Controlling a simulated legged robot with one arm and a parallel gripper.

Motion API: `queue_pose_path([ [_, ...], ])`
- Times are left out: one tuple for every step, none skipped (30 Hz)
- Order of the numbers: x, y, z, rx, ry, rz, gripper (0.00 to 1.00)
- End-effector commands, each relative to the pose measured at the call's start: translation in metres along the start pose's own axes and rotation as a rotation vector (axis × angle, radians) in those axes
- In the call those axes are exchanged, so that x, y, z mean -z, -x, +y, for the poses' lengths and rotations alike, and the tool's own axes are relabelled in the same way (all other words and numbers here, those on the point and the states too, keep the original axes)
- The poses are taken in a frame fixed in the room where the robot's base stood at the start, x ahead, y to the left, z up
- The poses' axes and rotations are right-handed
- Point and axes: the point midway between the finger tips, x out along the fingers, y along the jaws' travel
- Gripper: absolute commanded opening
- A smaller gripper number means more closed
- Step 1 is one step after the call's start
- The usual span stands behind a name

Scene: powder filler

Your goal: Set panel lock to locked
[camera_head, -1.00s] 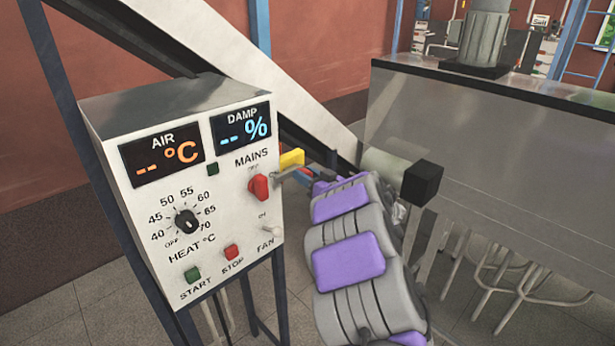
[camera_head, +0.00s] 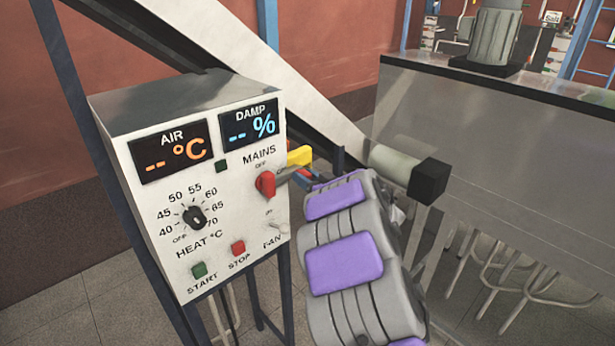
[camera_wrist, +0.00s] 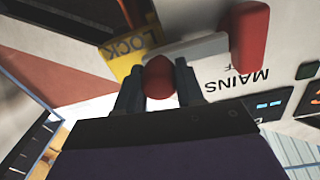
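The panel lock shows on the right edge of the white control panel as a yellow tag (camera_head: 300,156) beside a grey bar (camera_head: 284,174). In the wrist view the yellow tag (camera_wrist: 128,46) reads LOCK, and the pale bar (camera_wrist: 190,48) runs from near the red MAINS handle (camera_wrist: 249,38) to a rounded red knob (camera_wrist: 159,77). My gripper (camera_wrist: 159,82) has one finger on each side of this red knob. I cannot tell whether the fingers press on it. In the head view my gripper (camera_head: 308,181) is at the panel's right side, its fingertips partly hidden.
The panel (camera_head: 185,240) also carries a HEAT dial (camera_head: 194,217), a green START button (camera_head: 199,270) and a red STOP button (camera_head: 238,247). A large metal cabinet (camera_head: 490,165) stands to the right. A sloping white beam (camera_head: 240,70) passes behind the panel.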

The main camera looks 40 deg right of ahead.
Motion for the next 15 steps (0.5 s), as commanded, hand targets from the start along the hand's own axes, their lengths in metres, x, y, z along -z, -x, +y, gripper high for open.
queue_pose_path([
  [-0.0081,0.0020,0.0010,-0.004,-0.005,-0.017,0.41],
  [-0.0076,0.0018,0.0007,-0.004,-0.005,-0.016,0.44],
  [-0.0070,0.0014,0.0004,-0.003,-0.004,-0.015,0.48],
  [-0.0066,0.0011,0.0002,-0.003,-0.004,-0.014,0.51],
  [-0.0062,0.0006,0.0000,-0.002,-0.003,-0.013,0.54],
  [-0.0059,0.0000,0.0000,-0.002,-0.003,-0.012,0.57],
  [-0.0056,-0.0004,0.0000,-0.002,-0.002,-0.012,0.60],
  [-0.0054,-0.0008,0.0000,-0.002,-0.002,-0.011,0.63],
  [-0.0052,-0.0012,0.0002,-0.002,-0.002,-0.011,0.63],
  [-0.0051,-0.0014,0.0003,-0.001,-0.002,-0.011,0.63],
  [-0.0048,-0.0014,0.0005,-0.001,-0.002,-0.010,0.63],
  [-0.0045,-0.0014,0.0007,-0.001,-0.002,-0.009,0.63],
  [-0.0043,-0.0014,0.0008,-0.001,-0.002,-0.009,0.63],
  [-0.0040,-0.0013,0.0010,-0.001,-0.002,-0.008,0.63],
  [-0.0039,-0.0007,0.0013,-0.001,-0.002,-0.008,0.63],
])
